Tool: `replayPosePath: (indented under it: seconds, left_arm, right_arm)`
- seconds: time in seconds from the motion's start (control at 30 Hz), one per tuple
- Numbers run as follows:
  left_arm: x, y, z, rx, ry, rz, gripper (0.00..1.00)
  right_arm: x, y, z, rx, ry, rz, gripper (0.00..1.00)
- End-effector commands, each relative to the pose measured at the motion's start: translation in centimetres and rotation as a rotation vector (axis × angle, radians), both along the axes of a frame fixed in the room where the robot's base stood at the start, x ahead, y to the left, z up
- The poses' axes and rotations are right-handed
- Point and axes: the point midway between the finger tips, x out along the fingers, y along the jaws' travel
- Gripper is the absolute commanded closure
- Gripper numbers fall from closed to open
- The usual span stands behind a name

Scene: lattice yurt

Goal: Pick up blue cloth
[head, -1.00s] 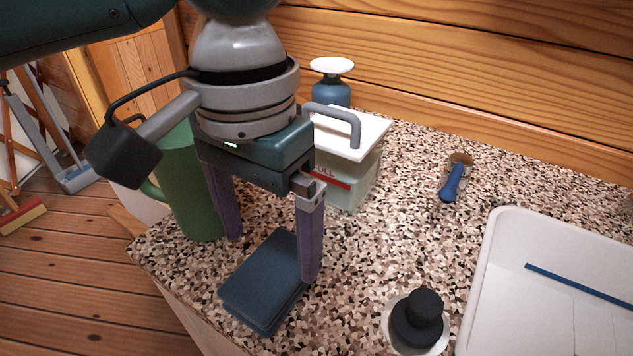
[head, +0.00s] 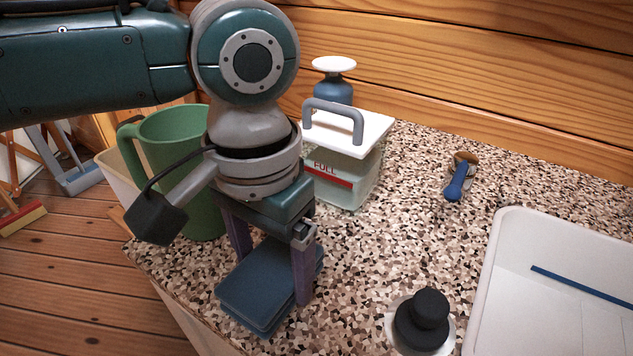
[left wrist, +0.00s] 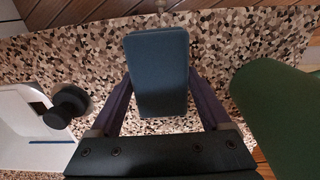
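The blue cloth (head: 255,292) is a folded dark-blue pad lying flat on the speckled counter near its front left edge. It also shows in the left wrist view (left wrist: 158,72). My left gripper (head: 272,272) points down over the cloth with its purple fingers spread. In the left wrist view the open fingers (left wrist: 158,95) lie one on each side of the cloth, and a gap to it shows between them. Whether the fingertips touch the counter I cannot tell. My right gripper is not in view.
A green mug (head: 190,135) stands close behind and left of my left gripper. A white-lidded container (head: 340,185) marked FULL is behind it. A black knob (head: 422,318) and a white tray (head: 505,270) are to the right. A blue-handled brush (head: 455,188) lies farther back.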

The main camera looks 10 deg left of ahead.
Motion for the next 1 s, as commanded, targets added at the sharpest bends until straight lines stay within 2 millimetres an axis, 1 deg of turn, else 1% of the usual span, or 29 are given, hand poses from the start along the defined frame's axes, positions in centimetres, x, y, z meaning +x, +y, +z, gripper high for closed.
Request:
replayPosePath:
  seconds: [0.03, 0.07, 0.37, 0.63, 0.77, 0.87, 0.97, 1.0]
  left_arm:
    - [0.0, 0.0, 0.0, 0.0, 0.0, 0.0, 0.37]
    - [0.0, 0.0, 0.0, 0.0, 0.0, 0.0, 0.41]
    - [0.0, 0.0, 0.0, 0.0, 0.0, 0.0, 0.74]
    - [0.0, 0.0, 0.2, 0.0, 0.0, 0.0, 0.74]
    - [0.1, 0.0, 1.0, -0.003, -0.001, 0.001, 0.74]
    - [0.1, 0.0, 2.4, -0.003, -0.001, 0.001, 0.74]
    - [0.1, 0.0, 4.6, -0.003, -0.004, 0.0, 0.74]
    - [0.2, 0.0, 5.7, -0.003, -0.005, 0.0, 0.74]
  right_arm:
    - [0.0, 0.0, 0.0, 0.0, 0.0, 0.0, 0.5]
    - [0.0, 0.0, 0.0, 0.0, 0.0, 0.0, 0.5]
    - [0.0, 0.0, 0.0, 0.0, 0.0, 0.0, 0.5]
    - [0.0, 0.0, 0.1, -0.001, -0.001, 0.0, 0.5]
    - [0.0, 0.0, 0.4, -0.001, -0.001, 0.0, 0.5]
    - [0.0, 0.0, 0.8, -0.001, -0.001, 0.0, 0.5]
    - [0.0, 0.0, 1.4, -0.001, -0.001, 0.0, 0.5]
    - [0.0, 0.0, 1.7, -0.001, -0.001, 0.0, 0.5]
